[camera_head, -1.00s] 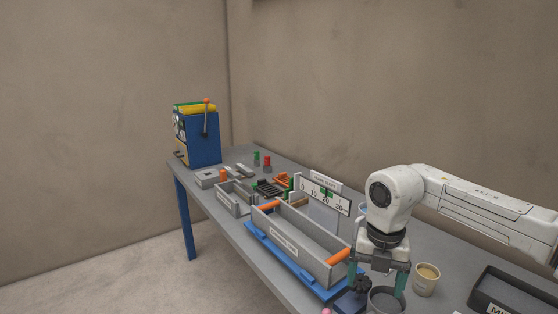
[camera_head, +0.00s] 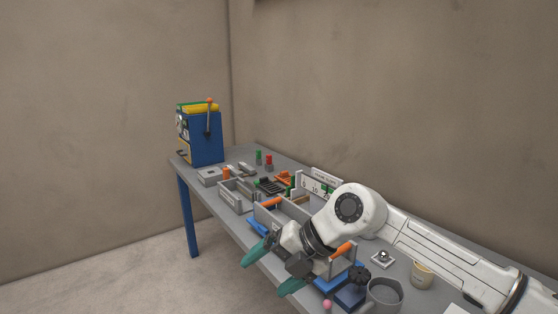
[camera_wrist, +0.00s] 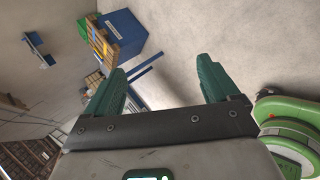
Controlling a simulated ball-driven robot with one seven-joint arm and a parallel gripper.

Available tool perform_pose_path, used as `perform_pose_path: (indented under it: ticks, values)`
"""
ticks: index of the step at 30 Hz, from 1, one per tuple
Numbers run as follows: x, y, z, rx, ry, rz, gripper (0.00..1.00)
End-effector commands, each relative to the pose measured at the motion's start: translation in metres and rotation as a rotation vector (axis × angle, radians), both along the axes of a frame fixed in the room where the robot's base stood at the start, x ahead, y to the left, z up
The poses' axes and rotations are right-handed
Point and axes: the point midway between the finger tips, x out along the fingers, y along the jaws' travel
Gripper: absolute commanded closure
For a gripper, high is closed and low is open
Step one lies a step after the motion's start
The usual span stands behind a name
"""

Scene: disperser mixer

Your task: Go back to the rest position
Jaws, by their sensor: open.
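My gripper (camera_head: 274,270) has green fingers spread apart with nothing between them. In the head view it hangs tilted past the front edge of the table, in front of the long grey tray (camera_head: 266,214) with orange handles. In the wrist view my gripper (camera_wrist: 160,88) shows open and empty, facing the room's wall and floor. My white arm reaches in from the right and hides part of the tray and the scale board behind it.
A grey table (camera_head: 240,158) carries a blue machine with a lever (camera_head: 205,138), a small grey bin (camera_head: 236,196), a black knob on a blue block (camera_head: 357,280), a grey pot (camera_head: 384,294) and a beige cup (camera_head: 421,274). The floor at front left is clear.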

Motion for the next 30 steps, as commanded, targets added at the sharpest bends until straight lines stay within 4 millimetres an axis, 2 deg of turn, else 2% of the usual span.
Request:
perform_pose_path:
  ticks: [1,3,5,6,7,9,11,13,15,17,18,20,21,23,25,30]
  values:
    - [-0.009,0.030,0.017,0.133,-0.018,0.016,0.12]
    - [-0.017,0.064,0.051,0.336,-0.050,0.016,0.12]
    - [-0.023,0.085,0.086,0.528,-0.076,-0.004,0.12]
    - [-0.026,0.093,0.112,0.661,-0.090,-0.030,0.12]
    - [-0.027,0.096,0.130,0.759,-0.097,-0.058,0.12]
    - [-0.025,0.091,0.170,0.973,-0.107,-0.142,0.12]
    - [-0.021,0.076,0.197,1.142,-0.105,-0.236,0.12]
    - [-0.013,0.048,0.218,1.319,-0.090,-0.368,0.12]
    - [-0.001,0.013,0.225,1.469,-0.062,-0.527,0.12]
    - [0.008,-0.020,0.220,1.574,-0.028,-0.677,0.12]
    - [0.013,-0.044,0.212,1.632,0.001,-0.784,0.12]
    - [0.020,-0.079,0.191,1.698,0.051,-0.953,0.12]
    - [0.022,-0.100,0.173,1.727,0.087,-1.067,0.12]
    - [0.022,-0.129,0.143,1.749,0.144,-1.227,0.12]
    - [0.018,-0.158,0.104,1.746,0.214,-1.406,0.12]
    - [-0.014,-0.210,0.003,1.643,0.399,-1.802,0.12]
